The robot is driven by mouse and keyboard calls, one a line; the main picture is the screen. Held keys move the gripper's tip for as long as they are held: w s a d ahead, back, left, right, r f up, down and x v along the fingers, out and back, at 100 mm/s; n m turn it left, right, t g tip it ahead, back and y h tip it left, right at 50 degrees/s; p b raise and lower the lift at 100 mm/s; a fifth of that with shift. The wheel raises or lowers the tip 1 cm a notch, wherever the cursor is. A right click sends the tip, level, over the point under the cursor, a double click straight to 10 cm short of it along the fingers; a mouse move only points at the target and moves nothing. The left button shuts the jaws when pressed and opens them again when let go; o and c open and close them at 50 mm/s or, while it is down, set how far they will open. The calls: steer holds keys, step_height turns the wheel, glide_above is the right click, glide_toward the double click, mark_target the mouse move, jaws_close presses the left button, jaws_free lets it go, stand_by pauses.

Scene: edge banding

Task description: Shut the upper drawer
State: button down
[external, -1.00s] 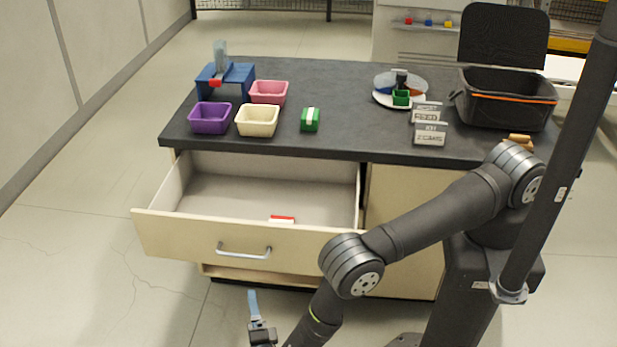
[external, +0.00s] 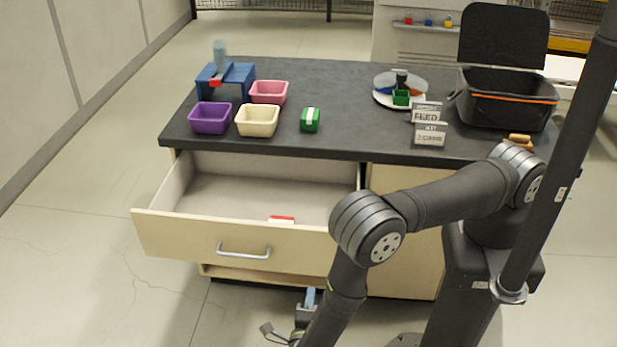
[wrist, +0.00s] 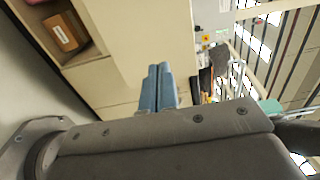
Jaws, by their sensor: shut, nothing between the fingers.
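The upper drawer (external: 200,239) of the bench cabinet is pulled well out, and its inside shows from above. Its metal bar handle (external: 244,251) is on the front panel. A small red and white item (external: 281,219) lies inside. My gripper (external: 310,297) is low in front of the cabinet, below and right of the handle, apart from the drawer and partly hidden by my arm. In the wrist view, its two blue fingers (wrist: 158,88) are shut together with nothing between them. The drawer handle is not clear in the wrist view.
The dark worktop (external: 340,108) carries a purple bin (external: 210,120), a cream bin (external: 257,122), a pink bin (external: 268,92) and a black case (external: 505,105). An open compartment (external: 250,277) shows below the drawer. Floor at the left is clear.

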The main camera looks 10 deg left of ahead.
mark_target(318, 248)
steer(key=w, duration=1.3)
steer(key=shift+w, duration=0.4)
steer(key=w, duration=3.2)
steer(key=shift+a+r, duration=0.1)
steer(key=shift+a, duration=0.05)
steer(key=shift+s, duration=0.1)
steer(key=s, duration=1.4)
steer(key=shift+s, duration=0.3)
